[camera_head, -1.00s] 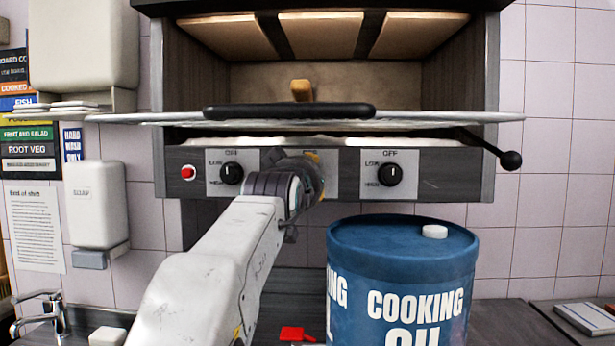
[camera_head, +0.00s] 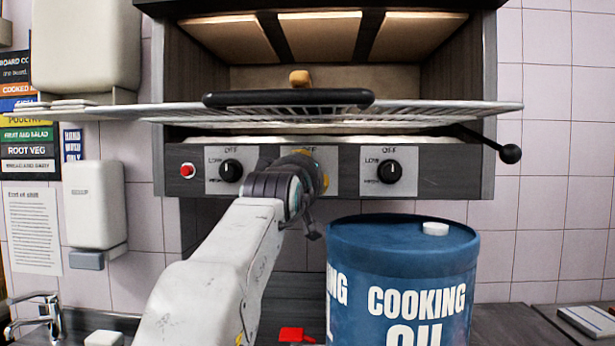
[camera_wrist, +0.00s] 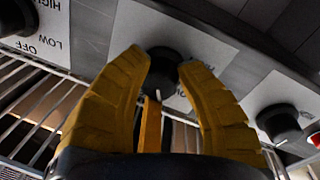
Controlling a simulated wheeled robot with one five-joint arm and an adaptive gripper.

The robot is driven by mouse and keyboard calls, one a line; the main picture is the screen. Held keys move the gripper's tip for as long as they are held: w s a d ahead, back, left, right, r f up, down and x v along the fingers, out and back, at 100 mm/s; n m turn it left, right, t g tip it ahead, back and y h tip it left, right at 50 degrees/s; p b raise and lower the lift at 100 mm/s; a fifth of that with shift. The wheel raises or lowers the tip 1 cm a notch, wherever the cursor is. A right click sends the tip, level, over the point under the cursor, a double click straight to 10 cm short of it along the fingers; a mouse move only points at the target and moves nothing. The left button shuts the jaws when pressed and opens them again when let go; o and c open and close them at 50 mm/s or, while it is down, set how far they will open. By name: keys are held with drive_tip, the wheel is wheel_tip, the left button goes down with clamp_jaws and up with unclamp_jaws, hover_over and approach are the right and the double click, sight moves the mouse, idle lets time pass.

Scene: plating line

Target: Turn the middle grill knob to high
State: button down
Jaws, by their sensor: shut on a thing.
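The middle grill knob (camera_wrist: 163,68) is a black round knob on a pale label plate in the wrist view. My gripper (camera_wrist: 165,75) has its yellow fingers closed on either side of it. The knob's white pointer mark points down in that view, much like the mark on the neighbouring knob at right. The middle plate's lettering is mostly hidden by the fingers. In the head view, my gripper (camera_head: 318,168) covers the middle knob on the grill's front panel.
Left knob (camera_head: 230,171) and right knob (camera_head: 390,171) flank it, both pointing up at OFF. A red button (camera_head: 187,171) is at far left. The wire rack (camera_head: 440,112) juts out above the panel. A blue cooking oil drum (camera_head: 400,270) stands below right, close to my arm.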

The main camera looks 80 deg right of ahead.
drive_tip(key=shift+f+n, duration=0.1)
drive_tip(key=shift+n, duration=0.2)
drive_tip(key=c, duration=1.1)
unclamp_jaws()
drive_tip(key=shift+d, duration=0.2)
drive_tip(key=o, duration=0.3)
drive_tip(key=shift+a, duration=0.1)
drive_tip(key=shift+w+a+f, duration=0.1)
drive_tip(key=shift+a, duration=1.9)
drive_tip(key=shift+w+a+f, duration=0.1)
drive_tip(key=shift+a+f, duration=0.05)
drive_tip(key=shift+a, duration=1.8)
drive_tip(key=shift+w+a+f, duration=0.1)
drive_tip(key=shift+a, duration=1.9)
